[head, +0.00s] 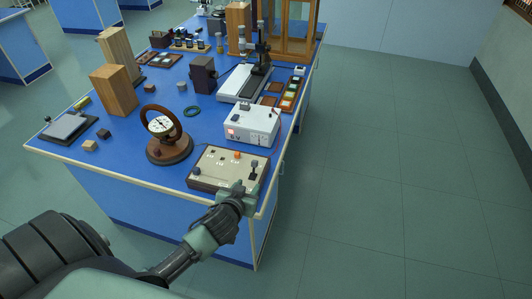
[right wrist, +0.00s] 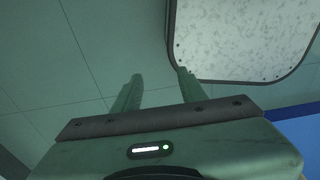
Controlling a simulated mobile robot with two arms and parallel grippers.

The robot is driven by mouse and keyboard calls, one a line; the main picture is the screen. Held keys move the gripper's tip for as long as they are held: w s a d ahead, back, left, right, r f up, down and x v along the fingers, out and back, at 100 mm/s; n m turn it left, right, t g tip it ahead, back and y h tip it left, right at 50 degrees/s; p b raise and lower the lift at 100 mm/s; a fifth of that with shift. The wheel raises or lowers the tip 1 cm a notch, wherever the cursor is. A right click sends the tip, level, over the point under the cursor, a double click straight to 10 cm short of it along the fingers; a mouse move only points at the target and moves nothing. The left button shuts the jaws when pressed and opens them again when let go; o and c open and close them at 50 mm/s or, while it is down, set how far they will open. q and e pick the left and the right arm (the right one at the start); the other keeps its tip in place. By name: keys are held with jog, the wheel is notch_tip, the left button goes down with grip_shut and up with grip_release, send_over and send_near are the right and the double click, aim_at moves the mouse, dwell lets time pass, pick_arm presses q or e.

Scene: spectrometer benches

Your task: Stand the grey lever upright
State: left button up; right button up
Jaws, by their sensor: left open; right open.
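A cream control box (head: 208,182) sits at the near right corner of the blue bench. A dark grey lever (head: 253,168) stands out at the right side of its top; its exact tilt is too small to tell. My left gripper (head: 243,188) is open at the near right edge of the box, just below the lever in the picture, and hides part of that edge. I cannot tell whether it touches the box. My right gripper (right wrist: 158,88) is open and empty in the right wrist view, with floor tiles behind its fingers.
A white meter box (head: 252,125) stands behind the control box. A round dial on a wooden stand (head: 165,140) is to its left. Wooden blocks (head: 114,90) stand further left. The floor (head: 390,170) right of the bench is clear. A pale speckled panel (right wrist: 240,35) shows in the right wrist view.

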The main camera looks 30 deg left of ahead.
aim_at(254, 164)
pick_arm(q)
jog(key=w+a+r, duration=0.1)
jog(key=w+a+r+t, duration=0.1)
jog(key=shift+w, duration=0.4)
jog(key=shift+w+a+r+t, duration=0.2)
jog(key=shift+w+t, duration=0.05)
jog(key=shift+t, duration=0.05)
jog(key=shift+w+a+f, duration=0.1)
jog(key=shift+w+a, duration=0.05)
jog(key=shift+w, duration=0.1)
jog(key=shift+d+p+x, duration=0.15)
jog(key=shift+p+x, duration=0.15)
jog(key=shift+x, duration=1.45)
jog(key=shift+d+p+x, duration=0.15)
jog(key=shift+p+x, duration=0.1)
jog(key=shift+x, duration=1.45)
pick_arm(e)
jog(key=shift+s+a+r, duration=0.15)
jog(key=shift+s+r, duration=0.05)
jog(key=shift+r, duration=0.45)
pick_arm(q)
jog(key=shift+f, duration=0.1)
